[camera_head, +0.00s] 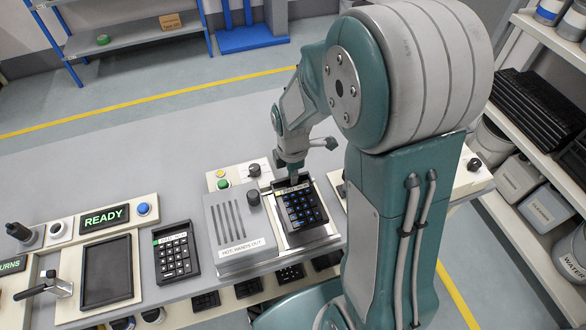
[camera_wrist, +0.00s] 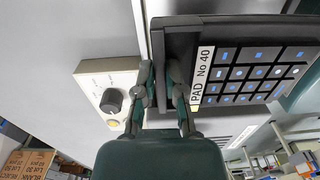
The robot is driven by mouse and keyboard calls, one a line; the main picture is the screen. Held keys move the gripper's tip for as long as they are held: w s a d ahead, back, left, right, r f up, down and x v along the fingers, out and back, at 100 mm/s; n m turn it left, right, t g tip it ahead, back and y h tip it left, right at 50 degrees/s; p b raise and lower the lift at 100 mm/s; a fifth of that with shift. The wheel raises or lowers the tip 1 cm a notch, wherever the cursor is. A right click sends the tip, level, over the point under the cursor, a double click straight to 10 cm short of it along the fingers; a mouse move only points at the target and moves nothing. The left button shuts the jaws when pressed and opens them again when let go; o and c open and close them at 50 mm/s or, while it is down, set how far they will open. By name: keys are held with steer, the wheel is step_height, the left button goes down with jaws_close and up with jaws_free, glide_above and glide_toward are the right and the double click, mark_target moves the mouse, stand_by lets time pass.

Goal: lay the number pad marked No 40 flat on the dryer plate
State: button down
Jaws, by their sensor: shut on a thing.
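The black number pad marked PAD No 40 (camera_wrist: 245,75) has blue-marked keys and a white label along one edge. The pad hides most of the plate, and I cannot tell whether the two touch.
The grey vented dryer lid (camera_head: 238,229), marked HOT: HANDS OUT, stands just left of the plate. Another number pad (camera_head: 176,252) lies further left, beside the READY panel (camera_head: 104,217). A control box with a black knob (camera_wrist: 112,99) is behind the plate. Several pads sit below the bench front.

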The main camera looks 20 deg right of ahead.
steer(key=shift+d+f, duration=0.1)
steer(key=shift+f, duration=2.1)
steer(key=shift+f, duration=0.3)
steer(key=c, duration=0.6)
jaws_free()
steer(key=shift+c, duration=0.2)
steer(key=shift+r, duration=3.5)
